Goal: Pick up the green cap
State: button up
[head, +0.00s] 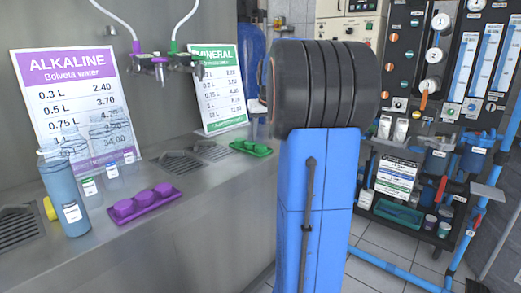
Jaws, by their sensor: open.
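Small green caps (249,145) sit in a low green tray (265,153) on the steel counter, below the MINERAL sign. The caps are small in the head view, so I cannot tell them apart well. My gripper is not in view. A large blue and black part of my arm stands in the middle of the picture, just right of the green tray, and hides what is behind it.
A purple tray (140,212) with purple caps lies nearer on the counter (175,262). A blue bottle (64,200) and small clear containers (91,190) stand left of it. Two taps (160,66) hang above. An equipment rack (420,130) stands at right.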

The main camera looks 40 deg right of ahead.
aim_at(260, 146)
jog(key=shift+w+x, duration=0.15)
jog(key=shift+x, duration=1.4)
jog(key=shift+w+x, duration=0.15)
jog(key=shift+x, duration=1.35)
jog(key=shift+d+r, duration=0.15)
jog(key=shift+r, duration=0.05)
jog(key=shift+c, duration=0.5)
jog(key=c, duration=0.6)
